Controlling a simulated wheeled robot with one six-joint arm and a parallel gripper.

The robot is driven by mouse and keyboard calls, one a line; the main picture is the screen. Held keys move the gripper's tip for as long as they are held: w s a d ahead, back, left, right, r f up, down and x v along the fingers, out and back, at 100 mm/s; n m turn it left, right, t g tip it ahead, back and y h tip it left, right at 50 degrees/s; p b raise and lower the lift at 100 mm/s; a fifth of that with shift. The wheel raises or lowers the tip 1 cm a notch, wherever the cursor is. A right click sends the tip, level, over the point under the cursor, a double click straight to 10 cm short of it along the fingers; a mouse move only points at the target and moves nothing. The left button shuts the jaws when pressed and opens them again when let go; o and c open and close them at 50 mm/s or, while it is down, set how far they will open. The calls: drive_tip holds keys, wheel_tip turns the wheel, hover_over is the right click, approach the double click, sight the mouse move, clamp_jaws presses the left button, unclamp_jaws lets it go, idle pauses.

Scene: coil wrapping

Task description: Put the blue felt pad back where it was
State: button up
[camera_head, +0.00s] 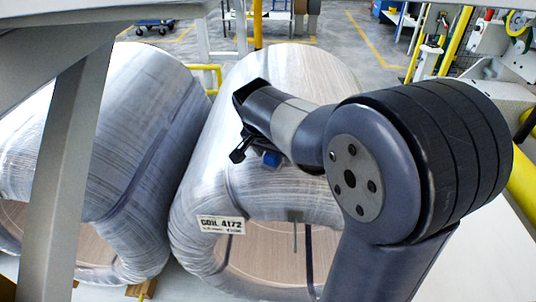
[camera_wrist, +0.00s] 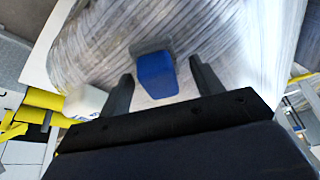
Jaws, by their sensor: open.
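The blue felt pad (camera_wrist: 155,77) shows as a blue block against the wrapped coil, between my fingers in the wrist view. A dark grey patch (camera_wrist: 150,47) borders its far edge. In the head view a bit of the pad (camera_head: 271,159) shows beside my gripper (camera_head: 254,158), over the upper side of the coil labelled COIL 4172 (camera_head: 258,88). My gripper is open, with its fingers (camera_wrist: 160,72) on either side of the pad and visible gaps to it. Whether the pad touches the coil is hard to tell.
A second wrapped coil (camera_head: 130,130) lies close on the left. A grey post (camera_head: 62,180) stands in front of it. Yellow rails (camera_head: 522,185) and machinery are at the right. Open floor (camera_head: 345,45) lies behind. A white object (camera_wrist: 86,102) shows at the left in the wrist view.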

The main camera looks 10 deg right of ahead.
drive_tip(key=shift+a+r, duration=0.1)
drive_tip(key=shift+r, duration=0.45)
drive_tip(key=p+v, duration=0.1)
drive_tip(key=v, duration=1)
drive_tip(key=shift+r, duration=0.15)
drive_tip(key=shift+o, duration=0.2)
